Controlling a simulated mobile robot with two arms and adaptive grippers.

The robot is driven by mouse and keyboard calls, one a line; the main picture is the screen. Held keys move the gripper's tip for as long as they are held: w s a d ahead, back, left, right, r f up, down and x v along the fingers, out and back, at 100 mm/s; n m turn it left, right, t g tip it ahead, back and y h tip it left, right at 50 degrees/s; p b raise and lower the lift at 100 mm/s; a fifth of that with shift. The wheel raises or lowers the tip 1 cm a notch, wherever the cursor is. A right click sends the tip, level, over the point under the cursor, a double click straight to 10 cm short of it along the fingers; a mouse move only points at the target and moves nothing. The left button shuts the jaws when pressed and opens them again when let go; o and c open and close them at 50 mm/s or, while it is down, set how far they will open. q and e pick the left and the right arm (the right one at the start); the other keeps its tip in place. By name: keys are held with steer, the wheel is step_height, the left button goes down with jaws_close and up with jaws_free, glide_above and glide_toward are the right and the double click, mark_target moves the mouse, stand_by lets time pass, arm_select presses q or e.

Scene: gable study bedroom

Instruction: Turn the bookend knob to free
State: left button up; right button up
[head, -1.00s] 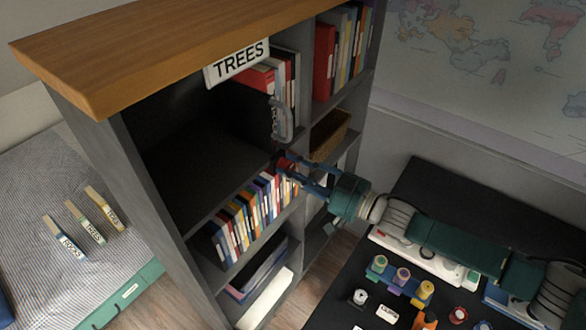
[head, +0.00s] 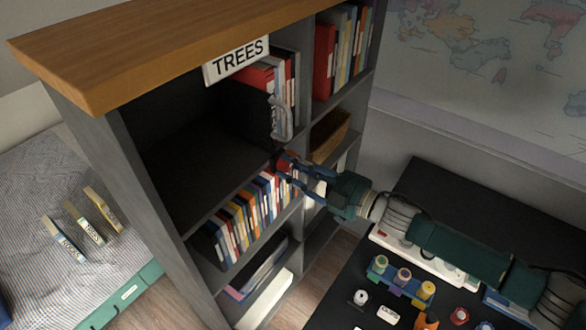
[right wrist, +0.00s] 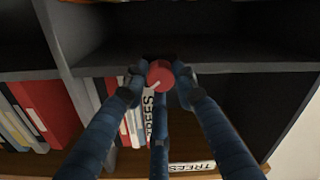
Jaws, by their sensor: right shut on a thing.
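The knob (head: 286,162) is red and sits at the shelf's front edge, below a grey curved piece (head: 281,120) that looks like part of the bookend. My right gripper (head: 283,168) reaches it from the right and is shut on it. In the right wrist view the round red knob (right wrist: 160,74) lies between my blue fingertips (right wrist: 160,78), and a pale pointer mark shows on its face towards the lower left. What the mark points at cannot be read. My left gripper is not in view.
A TREES sign (head: 236,60) hangs above the compartment, where several books (head: 288,80) stand on the right. More books (head: 245,215) fill the shelf below. A basket (head: 330,137) sits right of the divider. A dark desk (head: 345,300) with spools stands at the lower right.

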steer(key=n, duration=0.5)
steer(key=shift+f+b, duration=0.1)
steer(key=shift+b, duration=0.2)
steer(key=shift+n+h+b, duration=0.3)
steer(key=shift+n, duration=2.1)
steer(key=o, duration=1.2)
steer(key=shift+c, duration=0.2)
steer(key=shift+d, duration=0.1)
steer(key=v, duration=1.2)
steer(key=shift+s+f, duration=0.1)
